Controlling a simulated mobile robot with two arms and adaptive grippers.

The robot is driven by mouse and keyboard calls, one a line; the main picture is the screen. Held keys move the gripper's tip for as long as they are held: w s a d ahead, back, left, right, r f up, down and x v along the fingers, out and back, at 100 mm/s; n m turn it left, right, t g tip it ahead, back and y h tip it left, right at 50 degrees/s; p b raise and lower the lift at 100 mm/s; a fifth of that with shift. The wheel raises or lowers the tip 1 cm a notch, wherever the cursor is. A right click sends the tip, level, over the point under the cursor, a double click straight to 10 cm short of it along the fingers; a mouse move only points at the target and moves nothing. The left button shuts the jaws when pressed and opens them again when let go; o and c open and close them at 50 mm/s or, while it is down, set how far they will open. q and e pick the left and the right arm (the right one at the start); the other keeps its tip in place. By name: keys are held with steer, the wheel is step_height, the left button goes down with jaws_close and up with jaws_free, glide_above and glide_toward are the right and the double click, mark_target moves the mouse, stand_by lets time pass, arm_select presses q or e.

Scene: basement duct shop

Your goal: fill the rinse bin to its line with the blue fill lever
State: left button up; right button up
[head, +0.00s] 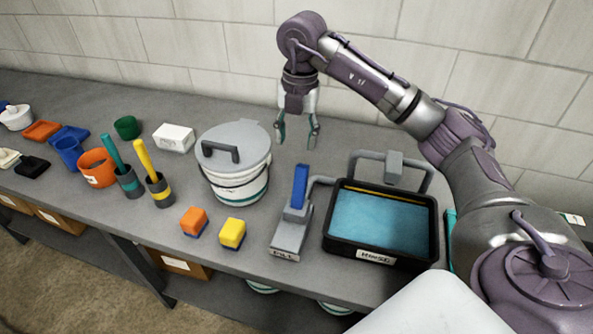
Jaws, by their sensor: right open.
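The rinse bin (430,232) is a black rectangular tub at the right end of the bench, with a white label on its front. Blue-green water (380,222) covers its inside, and a yellow line shows along the far inner wall, just above the water. A grey spout stands over its back edge. The blue fill lever (300,186) stands upright on a grey base labelled FILL, left of the bin. My right gripper (298,138) is open and empty, pointing down behind the lever and apart from it. My left gripper is not in view.
A lidded white bucket (232,165) stands left of the lever. An orange block (194,222) and a yellow block (232,234) lie in front of it. Brushes in holders, cups and a white box (174,138) fill the left. The bench behind the lever is clear.

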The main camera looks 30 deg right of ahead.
mark_target(302, 177)
steer(key=shift+s+d+r+h, duration=0.2)
steer(key=shift+d+h, duration=0.1)
steer(key=shift+d, duration=0.35)
steer(key=shift+d+f+m, duration=0.1)
steer(key=shift+f+m, duration=0.15)
steer(key=shift+m, duration=0.05)
step_height(302, 177, down, 12)
steer(key=p, duration=0.3)
steer(key=shift+r, duration=0.1)
steer(key=shift+f, duration=0.55)
jaws_close()
